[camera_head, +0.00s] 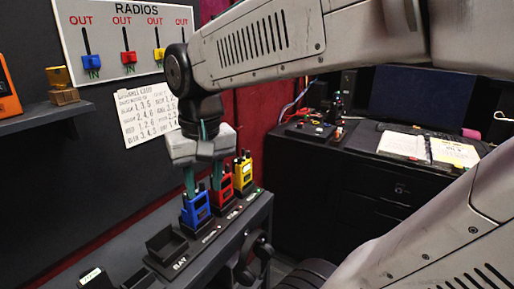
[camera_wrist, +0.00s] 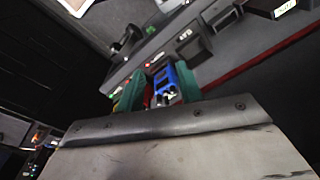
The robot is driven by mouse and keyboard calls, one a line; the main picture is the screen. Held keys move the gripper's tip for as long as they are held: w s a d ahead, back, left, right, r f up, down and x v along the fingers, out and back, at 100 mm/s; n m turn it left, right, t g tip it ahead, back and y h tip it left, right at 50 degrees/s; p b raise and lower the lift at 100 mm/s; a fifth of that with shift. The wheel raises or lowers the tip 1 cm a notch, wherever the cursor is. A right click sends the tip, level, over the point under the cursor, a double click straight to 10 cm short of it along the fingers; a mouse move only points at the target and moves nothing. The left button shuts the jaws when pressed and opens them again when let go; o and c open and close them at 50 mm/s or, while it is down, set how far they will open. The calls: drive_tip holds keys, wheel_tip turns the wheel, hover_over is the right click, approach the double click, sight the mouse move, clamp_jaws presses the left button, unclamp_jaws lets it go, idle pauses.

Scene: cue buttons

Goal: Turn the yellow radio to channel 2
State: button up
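The yellow radio (camera_head: 243,172) stands upright at the far end of a row on the dark shelf, behind the red radio (camera_head: 223,191) and the blue radio (camera_head: 196,209). My gripper (camera_head: 204,180) points down over the row, above the blue and red radios and to the left of the yellow one. Its green fingers are apart, so it is open. In the wrist view the blue radio (camera_wrist: 164,86) shows between the fingertips. I cannot tell whether the fingers touch any radio. The yellow radio's dial is too small to read, and I cannot make that radio out in the wrist view.
An empty black tray (camera_head: 167,243) sits nearer on the shelf (camera_head: 222,245). A radio board (camera_head: 127,38) and a handwritten paper (camera_head: 147,117) hang on the wall behind. A dark desk (camera_head: 365,160) with an open binder (camera_head: 430,149) stands to the right.

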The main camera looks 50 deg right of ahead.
drive_tip(key=w+d+r+m, duration=0.2)
drive_tip(key=w+d+m, duration=0.3)
drive_tip(key=w+d, duration=0.3)
drive_tip(key=m, duration=0.9)
hover_over(248, 155)
wheel_tip(248, 155, down, 3)
drive_tip(key=shift+w+r+g, duration=0.15)
drive_tip(key=shift+g, duration=0.25)
drive_tip(key=shift+m, duration=0.3)
drive_tip(key=f, duration=0.6)
drive_tip(key=shift+d+f, duration=0.25)
drive_tip(key=shift+f, duration=0.05)
drive_tip(key=shift+w+f, duration=0.1)
drive_tip(key=shift+f, duration=0.5)
clamp_jaws()
